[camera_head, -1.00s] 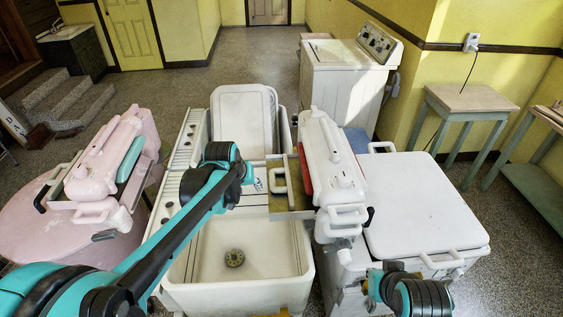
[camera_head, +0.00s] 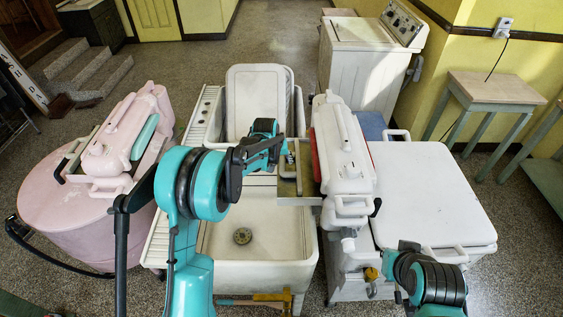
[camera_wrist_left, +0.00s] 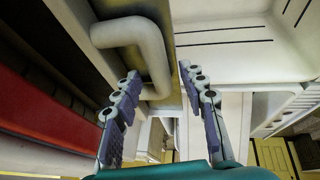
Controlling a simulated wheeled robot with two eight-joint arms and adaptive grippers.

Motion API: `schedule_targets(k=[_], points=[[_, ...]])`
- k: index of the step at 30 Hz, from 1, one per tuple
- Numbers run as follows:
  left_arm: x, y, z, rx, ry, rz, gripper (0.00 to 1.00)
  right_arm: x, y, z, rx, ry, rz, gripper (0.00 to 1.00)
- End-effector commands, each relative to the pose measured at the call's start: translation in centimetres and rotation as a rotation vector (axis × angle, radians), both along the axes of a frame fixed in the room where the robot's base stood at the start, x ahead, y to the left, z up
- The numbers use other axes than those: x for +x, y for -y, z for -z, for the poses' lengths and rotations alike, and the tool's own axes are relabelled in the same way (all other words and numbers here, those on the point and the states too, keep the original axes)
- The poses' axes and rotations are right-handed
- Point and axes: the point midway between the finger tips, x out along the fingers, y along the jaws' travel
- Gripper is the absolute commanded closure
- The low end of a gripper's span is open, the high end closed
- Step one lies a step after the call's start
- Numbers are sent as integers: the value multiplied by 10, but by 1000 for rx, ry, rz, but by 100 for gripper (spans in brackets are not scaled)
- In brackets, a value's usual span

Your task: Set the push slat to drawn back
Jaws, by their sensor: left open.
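The push slat appears to be the olive-brown board (camera_head: 289,188) with a pale D-shaped handle. It sticks out left from the white wringer head (camera_head: 342,150), over the tub. My left gripper (camera_head: 284,150) is at the handle, and the arm partly hides it. In the left wrist view, the pale handle (camera_wrist_left: 130,32) bends down along the board (camera_wrist_left: 188,22). My left gripper (camera_wrist_left: 158,75) is open there, one finger on each side of the handle's lower end. Contact cannot be told. Only part of my right arm shows at the lower right; its gripper is not visible.
The white double tub (camera_head: 285,240) lies under my left arm. A white-lidded washer (camera_head: 430,195) stands right of the wringer. A pink washer (camera_head: 95,225) stands left. A hammer (camera_head: 262,299) lies at the tub's front. A red part (camera_wrist_left: 45,110) lies beside the board.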

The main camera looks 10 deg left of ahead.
Motion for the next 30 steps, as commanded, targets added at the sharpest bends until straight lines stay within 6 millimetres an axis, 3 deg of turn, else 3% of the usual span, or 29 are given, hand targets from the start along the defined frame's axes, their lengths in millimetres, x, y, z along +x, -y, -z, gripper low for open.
schedule_targets(k=[10,15,22,30], points=[[2,0,4,0,0,0,61,0,0,0,0,0,0,100],[2,0,4,0,0,0,100,0,0,0,0,0,0,100],[1,-7,4,0,1,-2,100,0,0,2,0,0,0,100],[-10,-61,5,1,1,-4,100,0,0,7,0,0,0,100]])
